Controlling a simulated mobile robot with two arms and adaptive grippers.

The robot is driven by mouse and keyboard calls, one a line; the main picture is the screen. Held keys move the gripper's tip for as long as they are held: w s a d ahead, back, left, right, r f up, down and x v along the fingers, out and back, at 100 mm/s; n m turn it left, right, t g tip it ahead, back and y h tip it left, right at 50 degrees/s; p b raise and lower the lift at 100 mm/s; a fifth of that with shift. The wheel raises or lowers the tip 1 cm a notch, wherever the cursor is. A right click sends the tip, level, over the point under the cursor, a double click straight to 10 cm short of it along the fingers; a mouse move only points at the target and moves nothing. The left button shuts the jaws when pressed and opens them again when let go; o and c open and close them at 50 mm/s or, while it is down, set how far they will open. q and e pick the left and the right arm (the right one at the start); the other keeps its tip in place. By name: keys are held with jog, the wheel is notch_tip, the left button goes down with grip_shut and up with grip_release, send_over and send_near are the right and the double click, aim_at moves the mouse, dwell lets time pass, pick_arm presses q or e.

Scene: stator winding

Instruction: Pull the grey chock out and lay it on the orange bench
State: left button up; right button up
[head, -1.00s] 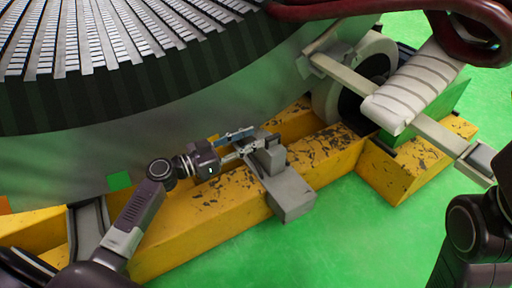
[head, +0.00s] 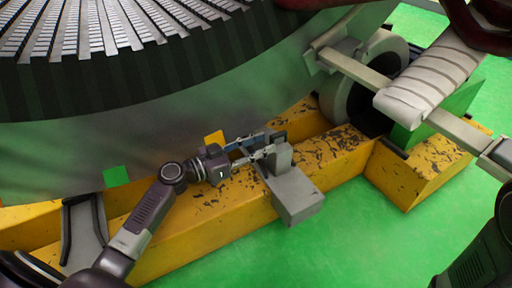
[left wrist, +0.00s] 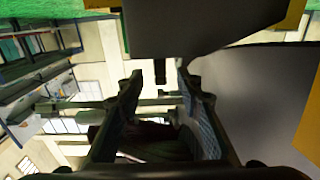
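The grey chock (head: 296,195) sits across the yellow base beam (head: 220,205), with its front end over the edge above the green floor. It has a raised block (head: 280,157) on top. My left gripper (head: 266,146) reaches in from the left, with its fingers at the raised block. In the left wrist view my fingers (left wrist: 160,82) stand apart, with a small dark upright piece between their tips. A dark grey block fills the top of that view, probably part of the chock. Whether the fingers touch it I cannot tell. My right gripper is not seen. No orange bench is visible.
The large stator (head: 150,140) overhangs the beam at the back left, with a green patch and an orange patch on it. A roller (head: 370,85) and a wrapped bar (head: 430,85) stand at the right. The green floor (head: 370,240) in front is clear.

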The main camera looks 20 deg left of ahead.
aim_at(270, 141)
pick_arm(q)
jog(key=shift+b+x, duration=0.65)
jog(key=shift+x, duration=2.45)
jog(key=shift+c, duration=0.6)
grip_shut()
